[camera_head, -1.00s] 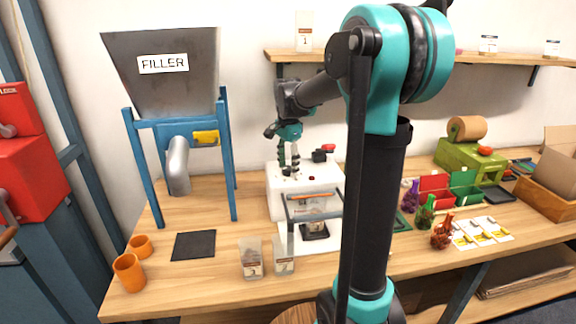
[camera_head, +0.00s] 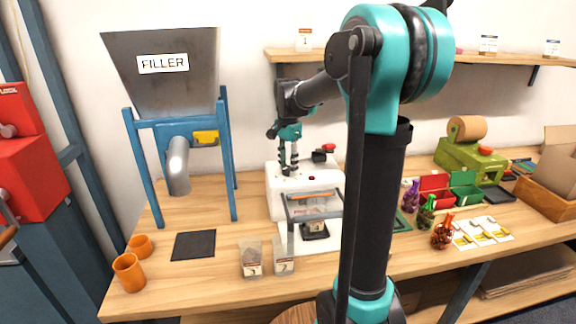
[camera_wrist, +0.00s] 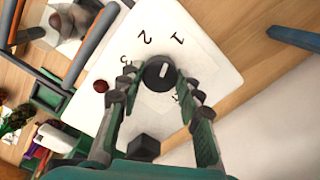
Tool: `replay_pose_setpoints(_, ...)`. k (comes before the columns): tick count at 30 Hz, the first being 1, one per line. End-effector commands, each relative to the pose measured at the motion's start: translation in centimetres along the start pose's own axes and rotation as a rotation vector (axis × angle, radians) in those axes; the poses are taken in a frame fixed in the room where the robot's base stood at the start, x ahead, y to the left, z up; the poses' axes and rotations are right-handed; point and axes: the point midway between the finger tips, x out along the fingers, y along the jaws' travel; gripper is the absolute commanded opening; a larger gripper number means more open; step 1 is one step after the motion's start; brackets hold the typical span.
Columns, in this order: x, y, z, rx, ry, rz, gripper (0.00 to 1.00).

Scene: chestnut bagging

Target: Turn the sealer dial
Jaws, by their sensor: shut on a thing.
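The sealer (camera_head: 280,205) is a white machine on the table. In the wrist view its white top face (camera_wrist: 207,62) bears printed numbers, with 1 and 2 readable. The dial (camera_wrist: 158,72) is a round black knob with a short white mark on it. My gripper (camera_wrist: 157,80) has one finger on each side of the dial and is shut on it. In the head view my gripper (camera_head: 288,170) points down onto the sealer's top, and its fingers mostly hide the dial. A red button (camera_wrist: 100,86) and a black block (camera_wrist: 146,147) sit near the dial.
The filler (camera_head: 165,75) on its blue frame stands to the left. A grey metal frame (camera_head: 315,212) with a bag stands in front of the sealer. Two clear bags (camera_head: 251,260) stand at the table's front. Several coloured items lie to the right, past my arm.

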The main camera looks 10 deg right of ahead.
Motion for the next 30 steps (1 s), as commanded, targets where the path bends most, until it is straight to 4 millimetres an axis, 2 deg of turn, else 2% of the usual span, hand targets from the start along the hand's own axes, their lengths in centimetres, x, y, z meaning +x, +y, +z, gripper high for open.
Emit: replay_pose_setpoints(30, -0.02, -0.02, -0.01, -0.939, 0.0, 0.0, 0.06)
